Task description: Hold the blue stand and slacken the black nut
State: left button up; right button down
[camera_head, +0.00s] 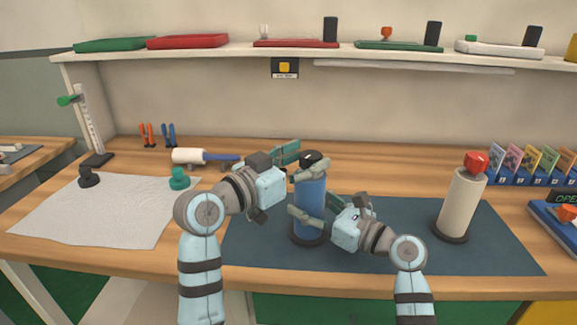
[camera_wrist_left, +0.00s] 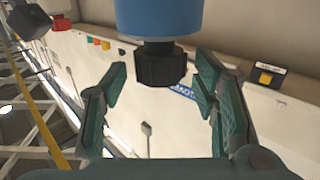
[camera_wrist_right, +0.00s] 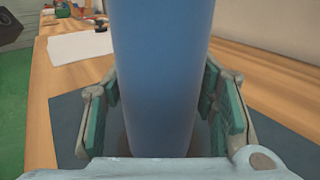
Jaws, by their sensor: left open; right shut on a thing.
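The blue stand (camera_head: 310,203) is an upright cylinder on a dark round base, standing on the dark mat. The black nut (camera_head: 313,158) sits on its top. My right gripper (camera_head: 307,213) is shut around the lower part of the stand. In the right wrist view the blue stand (camera_wrist_right: 160,80) fills the space between the pads. My left gripper (camera_head: 297,154) is open at the height of the nut. In the left wrist view the black nut (camera_wrist_left: 160,65) is between and just beyond the open fingertips, apart from both, and its far side is hidden.
A cream stand (camera_head: 461,203) with a red nut (camera_head: 476,161) stands to the right on the dark mat (camera_head: 385,258). A white mat (camera_head: 110,215) at the left holds a black knob (camera_head: 89,178) and a green knob (camera_head: 179,178). A mallet (camera_head: 190,156) lies behind.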

pick_arm(q)
jog(key=v, duration=1)
notch_tip(320, 180, up, 11)
jog(key=d+m, duration=0.1)
jog(key=m, duration=0.1)
notch_tip(320, 180, down, 6)
jog(key=w+n+g+y, duration=0.1)
jog(key=n+g+y, duration=0.1)
jog(key=g+y, duration=0.1)
jog(key=shift+g, duration=0.3)
jog(key=x, duration=1.2)
jog(key=shift+a+f, duration=0.1)
jog(key=shift+c, duration=0.4)
